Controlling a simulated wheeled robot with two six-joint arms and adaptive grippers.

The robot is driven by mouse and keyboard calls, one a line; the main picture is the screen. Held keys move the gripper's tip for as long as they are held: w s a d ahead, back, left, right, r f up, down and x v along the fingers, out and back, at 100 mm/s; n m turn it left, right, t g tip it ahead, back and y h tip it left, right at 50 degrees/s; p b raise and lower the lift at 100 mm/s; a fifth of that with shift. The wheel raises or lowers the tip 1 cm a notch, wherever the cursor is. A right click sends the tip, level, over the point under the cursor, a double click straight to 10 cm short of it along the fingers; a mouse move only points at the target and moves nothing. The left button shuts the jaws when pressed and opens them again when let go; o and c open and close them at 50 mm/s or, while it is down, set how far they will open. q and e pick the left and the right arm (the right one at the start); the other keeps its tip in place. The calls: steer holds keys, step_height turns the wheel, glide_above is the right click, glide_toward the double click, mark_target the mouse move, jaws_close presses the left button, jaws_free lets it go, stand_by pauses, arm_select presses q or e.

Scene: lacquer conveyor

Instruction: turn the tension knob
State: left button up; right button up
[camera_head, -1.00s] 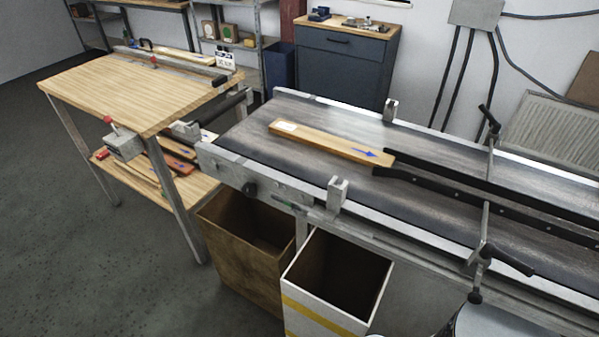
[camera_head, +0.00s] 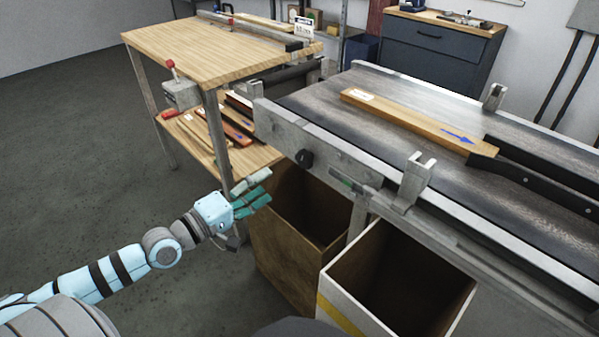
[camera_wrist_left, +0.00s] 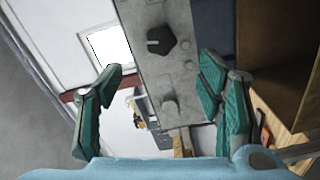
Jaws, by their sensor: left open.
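The black tension knob (camera_head: 304,158) sits on the grey side plate (camera_head: 345,165) at the near left end of the conveyor. In the left wrist view the knob (camera_wrist_left: 161,40) shows a light mark on its face and lies ahead, between the lines of the two fingers. My left gripper (camera_head: 265,187) has green fingers, is open and empty, and is below and left of the knob, apart from it. It also shows open in the left wrist view (camera_wrist_left: 160,68). My right gripper is not in view.
A wooden board (camera_head: 400,112) with a blue arrow lies on the conveyor belt (camera_head: 325,102). A brown bin (camera_head: 285,240) and a white bin (camera_head: 340,290) stand under the conveyor. A wooden workbench (camera_head: 190,50) stands at the back left. Floor at left is clear.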

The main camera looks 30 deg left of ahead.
mark_target(301, 162)
arm_select(q)
steer(key=b+x, duration=0.2)
steer(key=x, duration=0.9)
steer(key=shift+w+d+f+b, duration=0.1)
steer(key=shift+w+b, duration=0.2)
steer(key=shift+w, duration=0.25)
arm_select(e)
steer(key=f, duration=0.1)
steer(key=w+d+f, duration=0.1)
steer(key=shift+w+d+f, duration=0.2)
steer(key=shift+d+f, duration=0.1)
arm_select(q)
steer(key=shift+c, duration=0.6)
